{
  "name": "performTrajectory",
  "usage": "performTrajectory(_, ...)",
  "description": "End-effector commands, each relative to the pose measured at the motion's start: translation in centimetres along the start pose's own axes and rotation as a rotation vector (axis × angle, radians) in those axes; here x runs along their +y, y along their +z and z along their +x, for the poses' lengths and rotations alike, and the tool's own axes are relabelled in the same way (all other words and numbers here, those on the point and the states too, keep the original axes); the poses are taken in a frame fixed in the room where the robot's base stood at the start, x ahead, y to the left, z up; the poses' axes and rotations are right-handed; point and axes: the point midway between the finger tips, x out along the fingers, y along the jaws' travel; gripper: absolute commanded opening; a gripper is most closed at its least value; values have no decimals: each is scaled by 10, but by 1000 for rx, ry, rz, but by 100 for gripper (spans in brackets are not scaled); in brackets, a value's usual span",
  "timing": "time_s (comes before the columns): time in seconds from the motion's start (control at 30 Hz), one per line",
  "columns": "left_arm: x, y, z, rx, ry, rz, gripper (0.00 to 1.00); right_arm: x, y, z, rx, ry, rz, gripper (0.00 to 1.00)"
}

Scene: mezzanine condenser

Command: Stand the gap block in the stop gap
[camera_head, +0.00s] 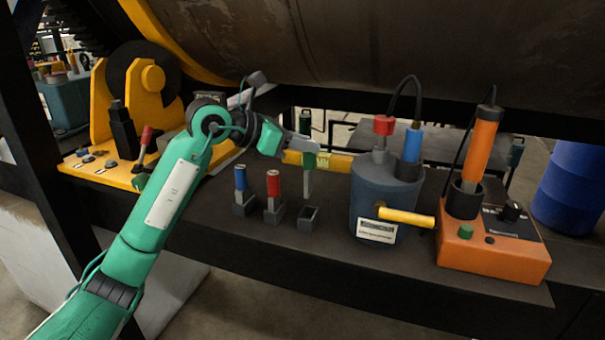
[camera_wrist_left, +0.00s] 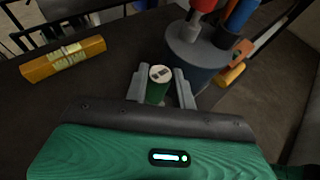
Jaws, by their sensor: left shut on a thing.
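My left gripper (camera_head: 298,147) is shut on a green-handled piece (camera_head: 308,161) with a pale metal shank, held upright above an empty dark socket (camera_head: 308,219). In the left wrist view its round pale top (camera_wrist_left: 160,73) sits between the fingers. A yellow bar (camera_head: 335,162) with a label lies on the dark bench behind; it also shows in the left wrist view (camera_wrist_left: 64,59). It may be the gap block; I cannot read the label. I cannot make out the stop gap. My right gripper is out of view.
A blue-handled piece (camera_head: 241,178) and a red-handled piece (camera_head: 273,184) stand in sockets left of the empty one. A grey canister (camera_head: 385,200) and an orange box (camera_head: 490,250) stand to the right. A yellow machine (camera_head: 98,160) is at left.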

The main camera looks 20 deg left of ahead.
Motion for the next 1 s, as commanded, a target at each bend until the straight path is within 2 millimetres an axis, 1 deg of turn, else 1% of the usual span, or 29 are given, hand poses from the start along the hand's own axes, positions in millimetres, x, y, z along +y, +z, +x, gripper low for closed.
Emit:
performTrajectory(0.03,0,-7,3,1,-2,-4,0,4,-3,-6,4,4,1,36)
performTrajectory(0.1,0,-18,8,2,-1,-3,0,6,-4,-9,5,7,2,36)
performTrajectory(0.3,0,-39,16,0,0,-2,0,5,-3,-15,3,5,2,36)
performTrajectory(0.47,0,-46,19,-1,1,1,0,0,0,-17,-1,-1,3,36)
performTrajectory(0.7,0,-70,29,0,-2,-3,0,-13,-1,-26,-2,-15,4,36)
performTrajectory(0.83,0,-77,32,-2,0,0,0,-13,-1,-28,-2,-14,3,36)
performTrajectory(1.0,0,-78,32,-2,1,1,0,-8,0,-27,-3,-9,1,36)
